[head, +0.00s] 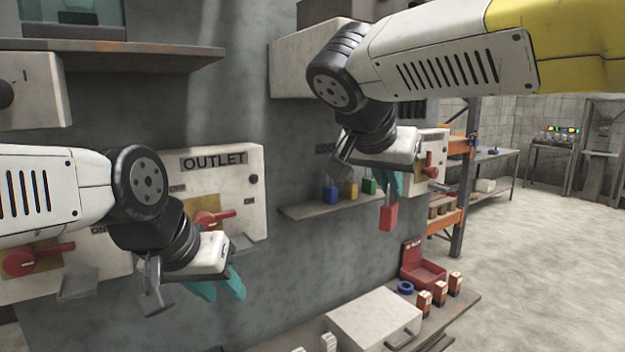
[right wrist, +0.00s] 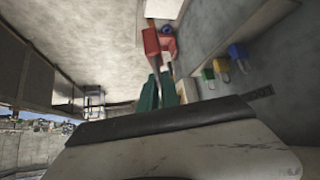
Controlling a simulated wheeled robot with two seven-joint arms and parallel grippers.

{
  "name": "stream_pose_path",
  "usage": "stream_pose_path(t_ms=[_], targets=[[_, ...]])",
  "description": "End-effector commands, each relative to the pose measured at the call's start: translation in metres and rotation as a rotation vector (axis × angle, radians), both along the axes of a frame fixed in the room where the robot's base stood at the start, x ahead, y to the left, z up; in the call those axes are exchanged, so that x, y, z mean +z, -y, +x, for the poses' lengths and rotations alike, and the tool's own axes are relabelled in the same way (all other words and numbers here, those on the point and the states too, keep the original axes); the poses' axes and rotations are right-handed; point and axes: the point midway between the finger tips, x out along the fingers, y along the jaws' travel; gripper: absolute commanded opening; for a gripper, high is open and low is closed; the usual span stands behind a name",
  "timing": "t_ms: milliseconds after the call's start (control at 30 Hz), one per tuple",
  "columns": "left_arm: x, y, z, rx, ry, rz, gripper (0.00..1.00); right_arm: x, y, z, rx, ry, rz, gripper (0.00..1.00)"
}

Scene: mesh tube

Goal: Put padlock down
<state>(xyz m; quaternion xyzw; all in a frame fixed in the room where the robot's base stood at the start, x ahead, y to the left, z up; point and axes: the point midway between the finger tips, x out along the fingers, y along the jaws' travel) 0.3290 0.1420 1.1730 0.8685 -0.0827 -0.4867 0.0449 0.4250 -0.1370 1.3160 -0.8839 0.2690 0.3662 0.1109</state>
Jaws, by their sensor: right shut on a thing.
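A red padlock (head: 389,217) hangs upright from my right gripper (head: 394,184), which is shut on its shackle. In the right wrist view the red padlock (right wrist: 151,42) shows beyond the teal fingers (right wrist: 159,92). It is in the air, in front of the wall shelf's right end and above the lower bench. My left gripper (head: 221,288) is empty, its teal fingers apart, in front of the wall below the OUTLET panel.
Blue (head: 330,194), yellow (head: 350,189) and green (head: 369,186) padlocks are at the wall shelf (head: 315,209). The lower bench (head: 455,318) holds a red open box (head: 424,270), a blue ring (head: 405,287), several small orange-and-white boxes (head: 439,294) and a pale case (head: 372,318).

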Motion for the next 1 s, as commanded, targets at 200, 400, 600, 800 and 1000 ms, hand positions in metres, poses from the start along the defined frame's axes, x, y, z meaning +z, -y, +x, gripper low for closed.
stream_pose_path(t_ms=[200,400,600,800,1000], targets=[[0.000,0.000,0.000,0.000,0.000,0.000,0.36,-0.001,-0.035,0.051,0.004,-0.003,-0.001,0.00],[0.000,0.000,0.000,0.000,0.000,0.000,0.36,-0.002,-0.066,0.097,0.004,-0.002,0.000,0.00],[0.000,0.000,0.000,0.000,0.000,0.000,0.36,-0.001,-0.095,0.141,0.002,0.000,0.001,0.00],[0.000,0.000,0.000,0.000,0.000,0.000,0.36,-0.001,-0.122,0.181,0.003,0.000,0.002,0.00],[0.000,0.000,0.000,0.000,0.000,0.000,0.36,0.000,-0.132,0.197,0.001,0.002,0.001,0.00]])
